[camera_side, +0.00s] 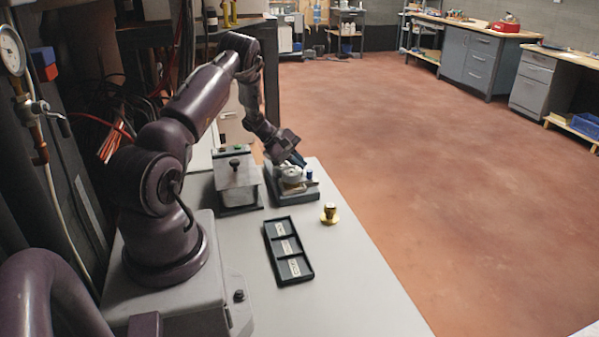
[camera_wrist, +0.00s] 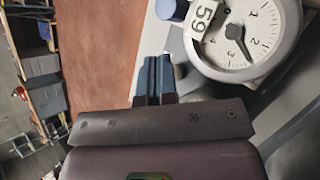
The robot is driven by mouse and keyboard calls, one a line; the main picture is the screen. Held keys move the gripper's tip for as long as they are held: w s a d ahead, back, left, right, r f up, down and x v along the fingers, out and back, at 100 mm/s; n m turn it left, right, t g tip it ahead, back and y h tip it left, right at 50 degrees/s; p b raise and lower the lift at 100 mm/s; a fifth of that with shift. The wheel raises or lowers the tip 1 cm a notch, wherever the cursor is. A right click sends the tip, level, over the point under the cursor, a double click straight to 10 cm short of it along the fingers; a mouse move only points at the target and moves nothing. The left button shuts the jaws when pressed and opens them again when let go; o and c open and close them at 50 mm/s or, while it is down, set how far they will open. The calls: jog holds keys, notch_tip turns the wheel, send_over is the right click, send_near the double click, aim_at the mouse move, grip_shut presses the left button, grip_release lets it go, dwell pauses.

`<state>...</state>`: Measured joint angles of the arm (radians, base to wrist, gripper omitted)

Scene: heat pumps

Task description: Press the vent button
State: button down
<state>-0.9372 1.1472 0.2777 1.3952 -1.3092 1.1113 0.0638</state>
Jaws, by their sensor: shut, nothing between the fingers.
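A device with a round gauge (camera_side: 292,172) stands on a dark base (camera_side: 290,194) at the far part of the bench. A blue cylindrical button (camera_side: 309,174) stands to the right of the gauge. It also shows at the top edge of the wrist view (camera_wrist: 172,9), partly cut off, beside the gauge dial (camera_wrist: 250,36) and a white tag marked 59 (camera_wrist: 204,17). I cannot read any label saying vent. My gripper (camera_side: 299,160) is shut and empty just above and behind the gauge. Its blue fingers (camera_wrist: 154,62) are together, apart from the button in the wrist view.
A grey box with a dark knob (camera_side: 236,178) stands left of the gauge device. A black tray with three labelled compartments (camera_side: 288,250) and a brass fitting (camera_side: 329,213) lie nearer on the bench. The bench's right edge drops to the red floor. The front right of the bench is clear.

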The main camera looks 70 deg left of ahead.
jog(key=shift+f, duration=0.65)
dwell(0.6)
jog(key=shift+r, duration=0.15)
dwell(0.4)
jog(key=shift+d+r, duration=0.1)
jog(key=shift+r, duration=0.4)
jog(key=shift+s+r, duration=0.1)
jog(key=shift+r, duration=2.5)
